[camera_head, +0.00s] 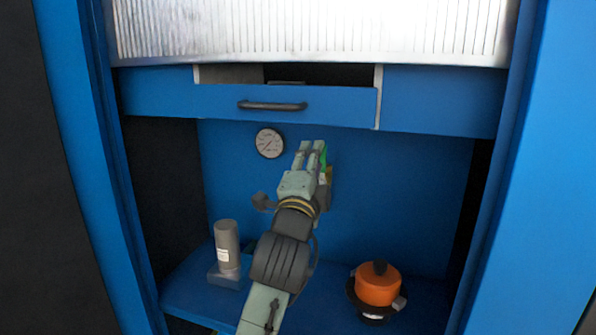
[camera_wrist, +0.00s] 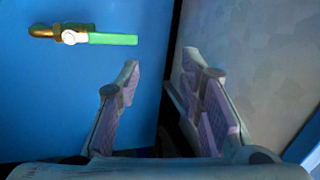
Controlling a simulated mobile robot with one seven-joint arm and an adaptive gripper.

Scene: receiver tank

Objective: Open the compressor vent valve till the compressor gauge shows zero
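The round white gauge (camera_head: 270,142) is on the blue back wall, left of my gripper in the head view; its needle is too small to read surely. A valve with a green lever (camera_wrist: 112,39) and a brass body (camera_wrist: 45,32) shows at upper left in the wrist view. Its lever lies level there. In the head view the green lever (camera_head: 323,154) is mostly hidden behind my gripper (camera_head: 308,147). My gripper is open and empty, its fingers (camera_wrist: 160,64) apart from each other. In the wrist view the lever is beyond and left of the fingertips, not between them.
A blue drawer (camera_head: 340,106) with a black handle (camera_head: 272,106) is above the gauge. On the blue shelf (camera_head: 190,287), a grey cylinder (camera_head: 227,245) stands left of my arm and an orange pot-like object (camera_head: 377,286) stands right. The right back wall is clear.

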